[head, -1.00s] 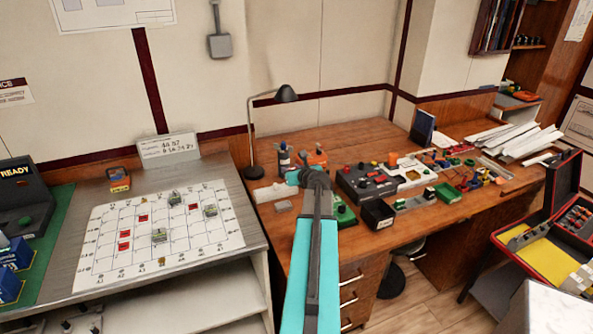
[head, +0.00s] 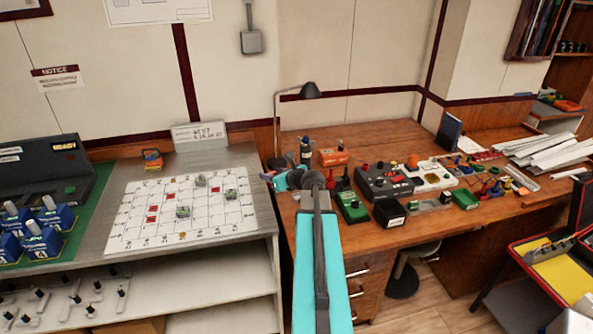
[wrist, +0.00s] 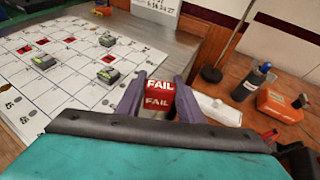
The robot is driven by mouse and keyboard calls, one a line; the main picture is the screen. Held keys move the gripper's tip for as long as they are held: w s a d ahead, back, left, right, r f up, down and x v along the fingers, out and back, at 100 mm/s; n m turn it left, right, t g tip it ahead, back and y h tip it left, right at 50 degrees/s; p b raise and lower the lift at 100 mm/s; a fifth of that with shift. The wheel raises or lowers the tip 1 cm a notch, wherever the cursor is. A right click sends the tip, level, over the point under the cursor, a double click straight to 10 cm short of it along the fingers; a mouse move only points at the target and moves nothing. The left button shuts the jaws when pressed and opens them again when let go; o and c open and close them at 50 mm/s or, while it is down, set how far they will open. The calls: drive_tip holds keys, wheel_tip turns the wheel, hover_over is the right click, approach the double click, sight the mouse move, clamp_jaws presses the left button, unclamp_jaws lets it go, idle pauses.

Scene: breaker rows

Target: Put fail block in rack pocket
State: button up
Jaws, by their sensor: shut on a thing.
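My gripper (wrist: 155,97) is shut on a red fail block (wrist: 158,98) marked "FAIL" in white letters, held upright between the two grey fingers in the wrist view. In the head view my gripper (head: 283,172) is over the gap between the grey bench and the wooden desk, and the block cannot be made out there. I cannot pick out a rack pocket with certainty. A white object (wrist: 218,108) lies just right of the gripper in the wrist view, partly hidden by a finger; its inside does not show.
A white grid sheet (head: 122,222) with red and green-grey pieces covers the bench (head: 235,163) at left. Blue units (head: 42,240) stand further left. On the desk are a lamp (head: 311,91), a dark bottle (head: 306,152), an orange tool (head: 335,157) and a dark box (head: 384,184).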

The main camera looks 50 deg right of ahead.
drive_tip(key=w+a+n+y, duration=0.2)
drive_tip(key=a+n+y, duration=0.1)
drive_tip(key=a, duration=0.8)
drive_tip(key=w+a+n+g+y, duration=0.1)
drive_tip(key=w+a+n+y, duration=0.15)
drive_tip(key=a, duration=0.75)
drive_tip(key=w+a+n+y, duration=0.2)
drive_tip(key=a+n+y, duration=0.1)
drive_tip(key=a, duration=0.8)
drive_tip(key=s+a+f+n+g+y+b, duration=0.2)
drive_tip(key=a+b, duration=0.3)
drive_tip(key=a, duration=0.4)
drive_tip(key=s+a+f+n+g+y+b, duration=0.2)
drive_tip(key=a+f+b, duration=0.3)
drive_tip(key=a, duration=0.5)
drive_tip(key=shift+a+n+g+y, duration=0.2)
drive_tip(key=shift+n+g+y, duration=0.15)
drive_tip(key=shift+y, duration=0.1)
drive_tip(key=shift+a+r, duration=0.1)
